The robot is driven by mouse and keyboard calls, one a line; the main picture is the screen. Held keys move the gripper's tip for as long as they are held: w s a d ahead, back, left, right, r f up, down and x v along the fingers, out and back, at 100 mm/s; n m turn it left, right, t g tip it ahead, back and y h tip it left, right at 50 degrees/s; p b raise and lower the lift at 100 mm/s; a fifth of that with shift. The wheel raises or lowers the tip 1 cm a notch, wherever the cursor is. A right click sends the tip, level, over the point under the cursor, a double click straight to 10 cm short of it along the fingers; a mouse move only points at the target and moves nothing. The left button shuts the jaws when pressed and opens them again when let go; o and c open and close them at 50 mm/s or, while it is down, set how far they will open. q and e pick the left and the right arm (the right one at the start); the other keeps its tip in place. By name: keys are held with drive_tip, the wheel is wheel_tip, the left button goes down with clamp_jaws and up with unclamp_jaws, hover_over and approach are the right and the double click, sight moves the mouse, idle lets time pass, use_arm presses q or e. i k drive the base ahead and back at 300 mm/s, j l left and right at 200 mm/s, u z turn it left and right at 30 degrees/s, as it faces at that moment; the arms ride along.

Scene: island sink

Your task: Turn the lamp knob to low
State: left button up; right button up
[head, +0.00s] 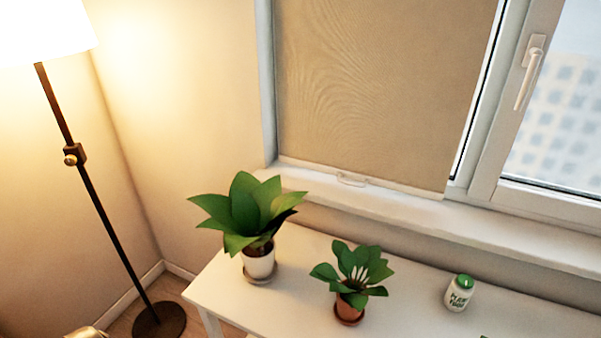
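A floor lamp stands at the left of the head view. Its white shade (42,30) glows brightly and is cut off by the top left corner. The lamp knob (70,159) is a small brass-coloured piece on a dark block partway up the thin dark pole (105,215). Any marks for its setting are too small to read. The round dark lamp base (160,321) rests on the wooden floor.
A white table (250,308) holds a plant in a white pot (259,263), a plant in a terracotta pot (349,309) and a green-lidded jar (459,293). Behind are a window sill (400,212), a lowered blind (375,90) and a window handle (528,75). Open space surrounds the knob.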

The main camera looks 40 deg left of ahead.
sight(70, 160)
drive_tip(key=u, duration=2.35)
